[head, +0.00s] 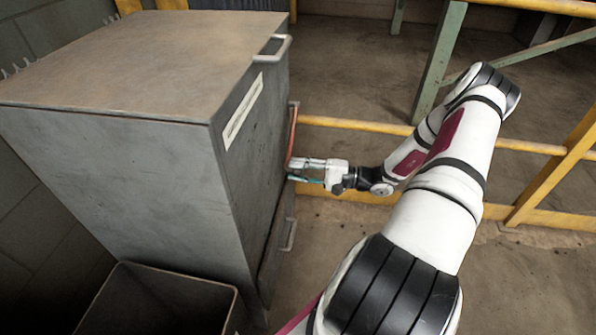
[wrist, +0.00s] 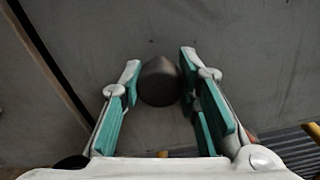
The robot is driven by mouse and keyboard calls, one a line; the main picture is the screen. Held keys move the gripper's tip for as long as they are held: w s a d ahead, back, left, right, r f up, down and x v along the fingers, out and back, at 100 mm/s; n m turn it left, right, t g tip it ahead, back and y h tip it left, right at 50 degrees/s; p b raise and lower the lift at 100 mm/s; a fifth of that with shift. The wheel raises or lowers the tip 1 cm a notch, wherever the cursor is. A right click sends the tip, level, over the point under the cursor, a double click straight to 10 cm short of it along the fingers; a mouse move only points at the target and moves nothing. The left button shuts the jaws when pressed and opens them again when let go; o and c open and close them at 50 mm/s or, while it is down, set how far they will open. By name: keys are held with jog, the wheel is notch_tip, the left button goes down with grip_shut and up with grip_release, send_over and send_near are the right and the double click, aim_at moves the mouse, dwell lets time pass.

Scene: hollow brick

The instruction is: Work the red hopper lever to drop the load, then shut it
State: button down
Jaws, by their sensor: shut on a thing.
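The hopper (head: 110,165) is a large grey metal box with a rusty brown top, filling the left of the head view. The red lever (head: 292,135) runs down along its right side face, its upper end near a small bracket. My gripper (head: 292,168) is at the lower end of the lever, close to the hopper's side. In the wrist view my gripper (wrist: 160,76) has its two teal-padded fingers on either side of a dark round knob (wrist: 161,84), shut on it. The red part of the lever is hardly visible there.
An open dark bin (head: 158,268) stands at the hopper's front foot; its inside is shadowed. A yellow rail (head: 350,124) runs behind my arm, with a yellow post (head: 555,170) at the right. Handles (head: 290,234) stick out from the hopper's side.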

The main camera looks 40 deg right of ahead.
dwell(0.3)
jog(key=c, duration=1.2)
grip_release()
jog(key=shift+d, duration=0.1)
jog(key=v, duration=1.2)
